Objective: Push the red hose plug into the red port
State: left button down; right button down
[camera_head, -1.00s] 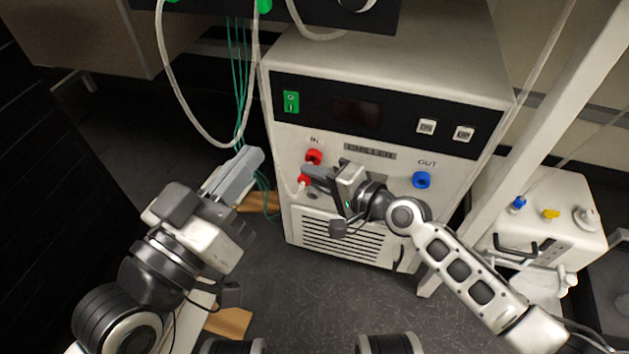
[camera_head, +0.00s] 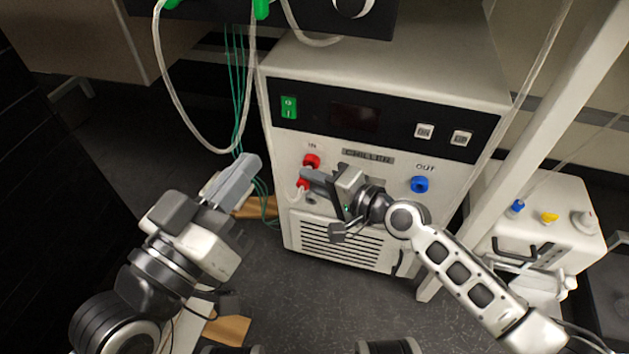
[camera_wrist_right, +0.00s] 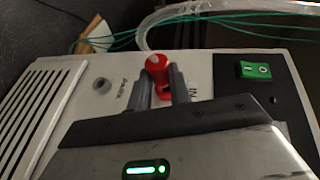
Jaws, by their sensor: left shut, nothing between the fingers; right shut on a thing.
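The red hose plug (camera_head: 302,183) is in my right gripper (camera_head: 305,178), in front of the chiller's white front panel. In the right wrist view the red plug (camera_wrist_right: 154,66) sits between the two fingers of the right gripper (camera_wrist_right: 159,80), which are shut on it. The red port (camera_head: 311,160), under the "IN" label, is just above the plug in the head view. In the wrist view the port is largely hidden, and I cannot tell whether plug and port touch. My left gripper (camera_head: 245,168) is shut and empty, left of the chiller.
The chiller (camera_head: 400,85) has a green switch (camera_head: 288,106) and a blue "OUT" port (camera_head: 419,184). A clear hose (camera_head: 170,100) loops down at the left, near green cables (camera_head: 239,90). A white unit (camera_head: 550,215) stands at the right. Floor shows in front.

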jog(key=shift+w+d+b, duration=0.2)
jog(key=shift+w+b, duration=0.15)
jog(key=shift+w, duration=0.15)
jog(key=shift+w+d+b, duration=0.15)
jog(key=shift+w+b, duration=0.15)
jog(key=shift+w, duration=0.2)
dwell(0.9)
jog(key=c, duration=1.2)
grip_release()
